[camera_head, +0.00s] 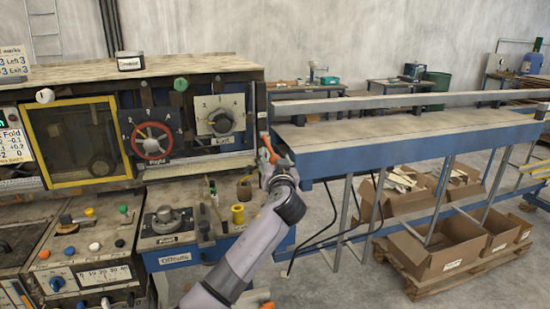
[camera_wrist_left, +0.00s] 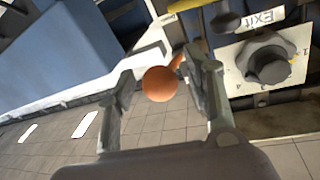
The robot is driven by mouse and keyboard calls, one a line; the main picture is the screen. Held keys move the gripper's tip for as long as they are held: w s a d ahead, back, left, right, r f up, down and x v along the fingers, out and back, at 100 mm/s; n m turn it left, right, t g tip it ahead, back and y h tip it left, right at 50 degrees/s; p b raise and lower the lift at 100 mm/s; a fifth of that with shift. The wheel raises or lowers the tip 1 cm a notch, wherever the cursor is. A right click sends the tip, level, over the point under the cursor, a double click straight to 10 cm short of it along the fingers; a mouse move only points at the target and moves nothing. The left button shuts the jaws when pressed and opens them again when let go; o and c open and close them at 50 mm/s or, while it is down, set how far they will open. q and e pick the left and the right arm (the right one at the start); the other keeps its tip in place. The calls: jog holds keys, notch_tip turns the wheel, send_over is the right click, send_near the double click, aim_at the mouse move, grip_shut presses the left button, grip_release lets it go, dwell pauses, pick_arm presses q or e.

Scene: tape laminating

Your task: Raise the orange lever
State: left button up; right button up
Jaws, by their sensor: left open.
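The orange lever (camera_head: 267,142) sticks out at the right end of the machine panel, beside the Exit dial. In the left wrist view its round orange knob (camera_wrist_left: 160,84) shows between the two fingers. My left gripper (camera_wrist_left: 163,78) is open, with one finger on each side of the knob and a visible gap on the left side. Whether the right finger touches the lever cannot be told. In the head view my left gripper (camera_head: 270,162) is at the lever, and its wrist partly hides the area below. My right gripper is not in view.
The Exit dial (camera_head: 221,122) sits left of the lever and also shows in the wrist view (camera_wrist_left: 268,65). A red handwheel (camera_head: 152,140) is further left. A blue-edged conveyor table (camera_head: 420,143) stands close on the right. Cardboard boxes (camera_head: 440,262) lie beneath it.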

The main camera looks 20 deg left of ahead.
pick_arm(q)
jog(key=shift+c, duration=0.4)
grip_shut()
dwell(0.6)
